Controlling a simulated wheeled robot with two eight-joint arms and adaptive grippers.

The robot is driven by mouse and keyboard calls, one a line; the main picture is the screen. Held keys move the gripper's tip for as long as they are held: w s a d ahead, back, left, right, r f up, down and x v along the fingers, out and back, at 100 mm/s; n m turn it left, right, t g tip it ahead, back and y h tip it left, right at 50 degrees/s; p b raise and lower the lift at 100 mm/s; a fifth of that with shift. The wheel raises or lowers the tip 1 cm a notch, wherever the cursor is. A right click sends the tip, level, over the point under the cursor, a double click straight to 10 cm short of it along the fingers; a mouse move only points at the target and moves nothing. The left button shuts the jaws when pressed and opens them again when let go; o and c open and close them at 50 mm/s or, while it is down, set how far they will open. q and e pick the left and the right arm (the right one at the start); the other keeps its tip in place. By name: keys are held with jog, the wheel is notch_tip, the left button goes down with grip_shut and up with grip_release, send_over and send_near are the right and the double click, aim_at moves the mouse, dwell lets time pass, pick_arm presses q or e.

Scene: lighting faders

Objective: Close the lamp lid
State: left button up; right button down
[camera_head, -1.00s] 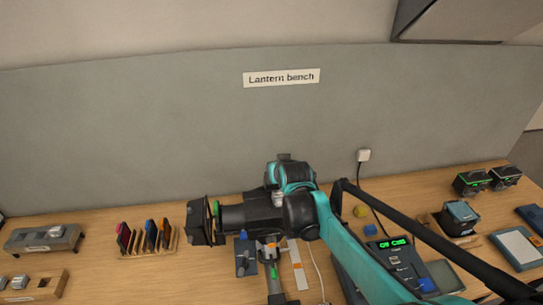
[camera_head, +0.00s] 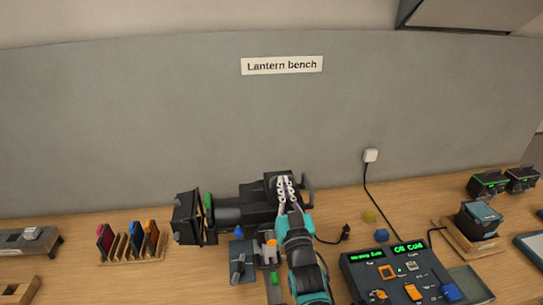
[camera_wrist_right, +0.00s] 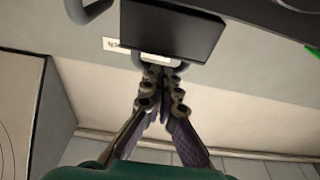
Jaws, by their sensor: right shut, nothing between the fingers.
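The black lamp (camera_head: 238,213) lies on its side on the bench, its square front to the left with a green strip behind it. My right gripper (camera_head: 284,184) is at the lamp's right end, fingers pointing up and together with nothing between them. In the right wrist view the shut fingertips (camera_wrist_right: 163,66) are just below a dark rectangular panel (camera_wrist_right: 172,28), which looks like the lamp lid. They look close to its lower edge; I cannot tell whether they touch it. In the head view my gripper partly hides this end, so the lid's angle is unclear.
A control console (camera_head: 400,275) with green displays stands right of my arm. A rack of coloured filters (camera_head: 132,243) is to the left. A small stand (camera_head: 243,262) is below the lamp. A cable plug (camera_head: 345,233) lies to its right. The back panel (camera_head: 130,130) rises behind.

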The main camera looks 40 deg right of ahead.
jog(key=shift+s+a+f, duration=0.25)
jog(key=shift+f, duration=0.2)
pick_arm(q)
jog(key=shift+f+b, duration=0.7)
jog(key=shift+f, duration=0.3)
pick_arm(e)
jog(key=shift+s+a+f, duration=0.1)
jog(key=shift+s+f, duration=0.15)
jog(key=shift+f, duration=0.25)
jog(key=shift+s+a+f, duration=0.1)
jog(key=shift+s+f, duration=0.1)
jog(key=shift+f, duration=0.25)
jog(key=shift+f, duration=0.1)
